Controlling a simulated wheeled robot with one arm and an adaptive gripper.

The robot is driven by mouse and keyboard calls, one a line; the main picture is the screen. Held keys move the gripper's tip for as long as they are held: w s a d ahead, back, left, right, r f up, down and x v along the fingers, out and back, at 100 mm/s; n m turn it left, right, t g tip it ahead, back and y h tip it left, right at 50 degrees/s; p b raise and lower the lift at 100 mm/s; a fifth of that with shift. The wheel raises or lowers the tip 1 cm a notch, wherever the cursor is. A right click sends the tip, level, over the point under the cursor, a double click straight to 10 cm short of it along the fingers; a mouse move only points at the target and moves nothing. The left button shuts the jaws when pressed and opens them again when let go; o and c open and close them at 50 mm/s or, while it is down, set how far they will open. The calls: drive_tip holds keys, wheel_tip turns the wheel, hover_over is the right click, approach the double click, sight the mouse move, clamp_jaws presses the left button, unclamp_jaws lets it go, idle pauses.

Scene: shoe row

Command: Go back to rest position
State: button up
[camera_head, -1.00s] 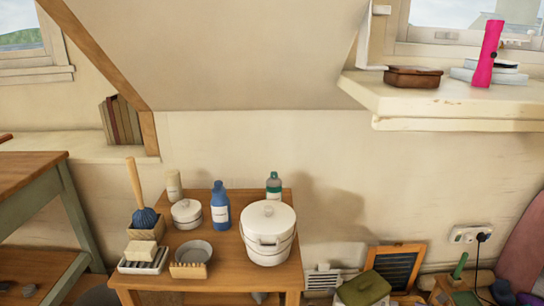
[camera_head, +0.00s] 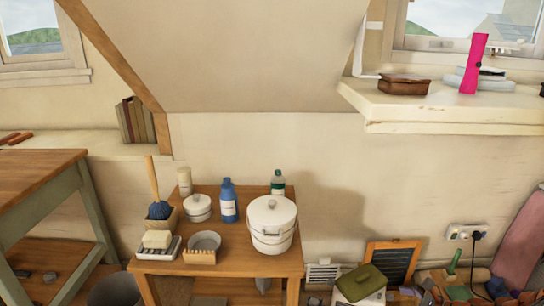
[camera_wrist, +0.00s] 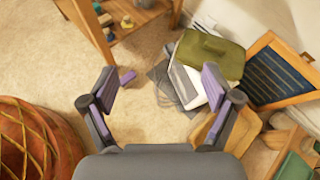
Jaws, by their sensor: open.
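My gripper (camera_wrist: 160,97) shows in the wrist view, with its two grey and purple fingers spread wide. Nothing is between the fingers, and bare beige floor and some items lie beyond them. My gripper is not in the head view. The task names no other object.
A small wooden table (camera_head: 235,261) holds a white lidded pot (camera_head: 272,228), a blue bottle (camera_head: 228,202) and several washing items. A green-lidded box (camera_wrist: 208,57) and a framed slate board (camera_wrist: 285,72) stand near the fingers. A woven orange-brown object (camera_wrist: 35,140) is at left.

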drive_tip(key=s+a+r+n+g+y+p, duration=0.1)
drive_tip(key=s+a+r+n+g+p, duration=0.2)
drive_tip(key=a+r, duration=0.45)
drive_tip(key=a+r+n+g+p, duration=0.1)
drive_tip(key=a+r+n+p, duration=0.4)
drive_tip(key=r, duration=0.3)
drive_tip(key=s+a+r+n+g+y+p, duration=0.1)
drive_tip(key=s+a+r+n+g+p, duration=0.2)
drive_tip(key=a+r, duration=0.5)
drive_tip(key=s+a+r+n+g+h+p, duration=0.35)
drive_tip(key=s+a+r+n+p, duration=0.4)
drive_tip(key=s+r, duration=0.4)
drive_tip(key=s+d+r+n+h+p, duration=0.2)
drive_tip(key=s+r+n+h+p, duration=0.1)
drive_tip(key=r, duration=0.5)
drive_tip(key=s+d+r+n+h+p, duration=0.2)
drive_tip(key=s+r+n+p, duration=0.3)
drive_tip(key=s+r+p, duration=0.3)
drive_tip(key=shift+s+d+g+h, duration=0.25)
drive_tip(key=shift+s+g+h, duration=0.3)
drive_tip(key=shift+s, duration=0.7)
